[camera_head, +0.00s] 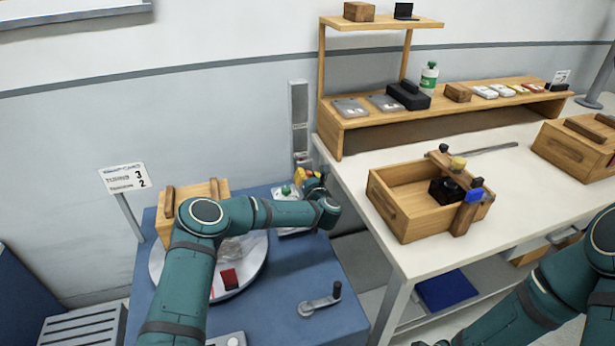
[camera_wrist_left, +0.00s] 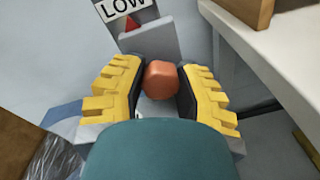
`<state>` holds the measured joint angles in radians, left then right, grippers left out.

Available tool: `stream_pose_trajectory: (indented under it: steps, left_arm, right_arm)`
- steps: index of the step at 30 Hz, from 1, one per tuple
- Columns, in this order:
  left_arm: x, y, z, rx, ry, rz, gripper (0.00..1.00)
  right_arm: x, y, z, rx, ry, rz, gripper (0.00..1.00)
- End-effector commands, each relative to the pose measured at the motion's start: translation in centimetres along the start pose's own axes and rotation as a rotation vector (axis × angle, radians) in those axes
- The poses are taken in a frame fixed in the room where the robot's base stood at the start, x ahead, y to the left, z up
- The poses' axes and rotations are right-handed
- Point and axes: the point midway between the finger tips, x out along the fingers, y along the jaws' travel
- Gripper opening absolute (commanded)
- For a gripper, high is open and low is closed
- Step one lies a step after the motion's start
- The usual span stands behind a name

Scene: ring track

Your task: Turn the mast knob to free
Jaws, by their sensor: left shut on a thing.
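The mast (camera_head: 299,118) is a grey upright post behind the blue bench, left of the white table. In the left wrist view an orange-red rounded knob (camera_wrist_left: 161,80) stands between my left gripper's yellow-padded fingers. Behind it is a grey plate (camera_wrist_left: 148,42) with a "LOW" label (camera_wrist_left: 124,6) and a red mark. My left gripper (camera_head: 312,183) is at the lower part of the mast, shut on the knob. In the head view the knob is hidden by the gripper and arm. My right arm enters at the lower right; its gripper is out of view.
The blue bench (camera_head: 322,258) carries a white round turntable (camera_head: 257,281), a wooden box and a crank handle (camera_head: 320,301). The white table (camera_head: 412,256) stands close on the right, with an open wooden box (camera_head: 396,210) and a wooden shelf (camera_head: 334,136).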

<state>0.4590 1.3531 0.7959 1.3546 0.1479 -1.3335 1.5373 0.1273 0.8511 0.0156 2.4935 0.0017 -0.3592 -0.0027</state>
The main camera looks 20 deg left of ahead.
Motion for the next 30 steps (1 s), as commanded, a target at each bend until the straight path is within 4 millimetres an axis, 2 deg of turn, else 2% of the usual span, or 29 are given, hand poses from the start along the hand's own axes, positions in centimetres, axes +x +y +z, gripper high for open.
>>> stream_pose_trajectory:
  steps: [12, 13, 15, 16, 26, 30]
  left_arm:
    - [0.0, 0.0, 0.3, -0.010, -0.005, -0.001, 0.00]
    - [0.0, 0.0, 0.3, -0.010, -0.005, -0.001, 0.37]
    - [0.0, 0.0, 0.2, -0.010, -0.005, -0.001, 0.61]
    - [0.0, 0.0, 0.2, -0.010, -0.004, 0.000, 0.65]
    - [-0.1, 0.0, 0.1, -0.008, -0.002, -0.001, 0.65]
    - [-1.1, 0.0, 0.1, -0.008, -0.003, -0.002, 0.65]
  right_arm:
    - [0.0, 0.0, 0.0, 0.000, 0.000, 0.000, 0.00]
    - [0.0, 0.0, 0.0, 0.000, 0.000, 0.000, 0.00]
    - [0.0, 0.0, 0.0, 0.000, 0.000, 0.000, 0.00]
    - [0.0, 0.0, 0.0, 0.000, 0.000, 0.000, 0.00]
    - [0.0, 0.0, 0.0, 0.000, 0.000, 0.000, 0.00]
    - [0.0, 0.0, 0.0, 0.000, 0.000, 0.000, 0.00]
